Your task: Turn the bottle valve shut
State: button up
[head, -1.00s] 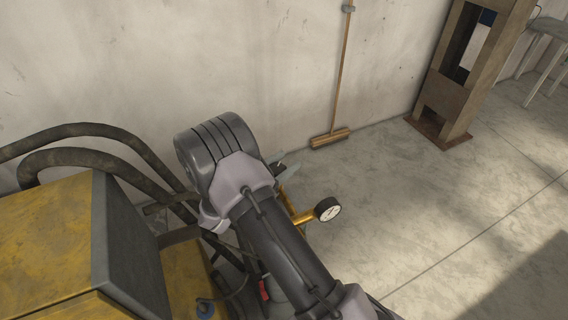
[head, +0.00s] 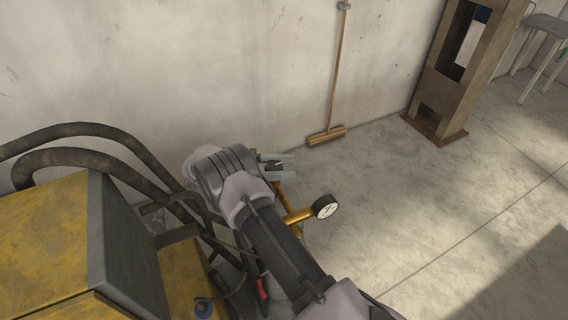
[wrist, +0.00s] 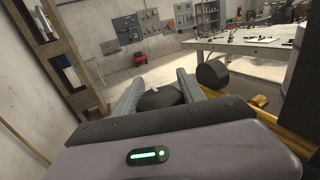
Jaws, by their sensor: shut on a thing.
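My gripper (head: 276,166) is at the top of the brass fitting, beyond my wrist in the head view. Its two pale fingers are on either side of a dark valve knob (wrist: 160,98), which shows between them in the wrist view. My gripper (wrist: 158,88) is shut on this knob, though the fingers hide part of it. The brass bottle fitting (head: 298,216) carries a round white-faced gauge (head: 325,206) to the right. The gauge's dark back (wrist: 212,73) shows just right of the fingers in the wrist view. The bottle itself is mostly hidden by my arm.
A yellow machine (head: 50,235) with thick dark hoses (head: 100,135) stands to the left. A concrete wall is behind. A broom (head: 327,135) leans there, and a brown press frame (head: 440,100) stands farther right. The floor to the right is clear. A workbench (wrist: 255,48) shows in the wrist view.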

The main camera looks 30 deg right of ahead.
jog(key=shift+s+m+g+y, duration=0.1)
jog(key=shift+m+g+y, duration=0.2)
jog(key=shift+m+g, duration=0.3)
jog(key=o, duration=1.4)
jog(key=shift+c, duration=0.2)
